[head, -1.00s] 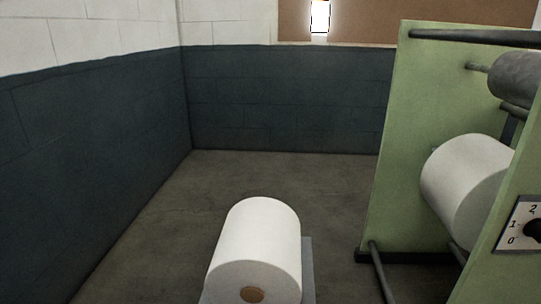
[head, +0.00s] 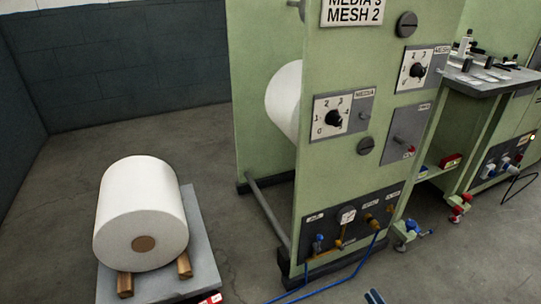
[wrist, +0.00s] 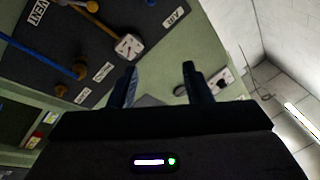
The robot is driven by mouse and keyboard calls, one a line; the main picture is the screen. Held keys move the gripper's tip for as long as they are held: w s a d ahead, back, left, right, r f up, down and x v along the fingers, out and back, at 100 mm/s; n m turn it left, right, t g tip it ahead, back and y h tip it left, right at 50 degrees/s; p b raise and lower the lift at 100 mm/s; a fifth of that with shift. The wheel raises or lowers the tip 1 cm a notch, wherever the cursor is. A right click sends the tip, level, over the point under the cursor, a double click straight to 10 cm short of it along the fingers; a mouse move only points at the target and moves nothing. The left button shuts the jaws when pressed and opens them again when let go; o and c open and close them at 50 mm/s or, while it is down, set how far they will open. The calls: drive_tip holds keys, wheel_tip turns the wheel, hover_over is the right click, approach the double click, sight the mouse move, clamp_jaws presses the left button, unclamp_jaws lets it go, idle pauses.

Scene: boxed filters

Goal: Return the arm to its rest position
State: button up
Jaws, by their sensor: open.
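My gripper (wrist: 160,84) shows in the wrist view with its two dark fingers apart and nothing between them. Beyond the fingers is a green machine panel with a dark connector plate (wrist: 84,48), seen tilted. A pair of small dark blue tips (head: 375,297) at the bottom edge of the head view looks like the ends of my gripper's fingers. They are in front of the green machine (head: 345,180), near its base. The rest of my arm is out of the head view.
A white roll (head: 142,212) lies on wooden blocks on a grey pallet (head: 203,240) at the left. Blue hoses (head: 345,276) run along the floor from the machine. A workbench (head: 490,82) stands at the right. Floor between pallet and machine is clear.

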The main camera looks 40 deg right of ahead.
drive_tip(key=w+a+r+n+g+y+p, duration=0.3)
drive_tip(key=w+r+n+g+y+p, duration=0.25)
drive_tip(key=w+r+y, duration=1)
drive_tip(key=w+a+r+n+g+p, duration=0.1)
drive_tip(key=w+a+r+g+p, duration=0.1)
drive_tip(key=w+a+r+g, duration=0.35)
drive_tip(key=w+a+r+g+p, duration=0.2)
drive_tip(key=w+a+r, duration=0.1)
drive_tip(key=r, duration=0.6)
drive_tip(key=w+a+r+n+g+p, duration=0.1)
drive_tip(key=w+a+r+g+p, duration=0.2)
drive_tip(key=r, duration=0.4)
drive_tip(key=w+a+r+n+g+h+p, duration=0.25)
drive_tip(key=a+r+g+h+p, duration=0.4)
drive_tip(key=a+r, duration=1.2)
drive_tip(key=s+a+r+t+h+p, duration=0.4)
drive_tip(key=s+a+r+p, duration=0.3)
drive_tip(key=a+r, duration=0.4)
wheel_tip(320, 180, up, 3)
drive_tip(key=shift+s+a+f+h, duration=0.1)
drive_tip(key=shift+s+a+h, duration=0.2)
drive_tip(key=shift+s+a, duration=0.15)
drive_tip(key=shift+c, duration=1)
drive_tip(key=shift+d, duration=0.1)
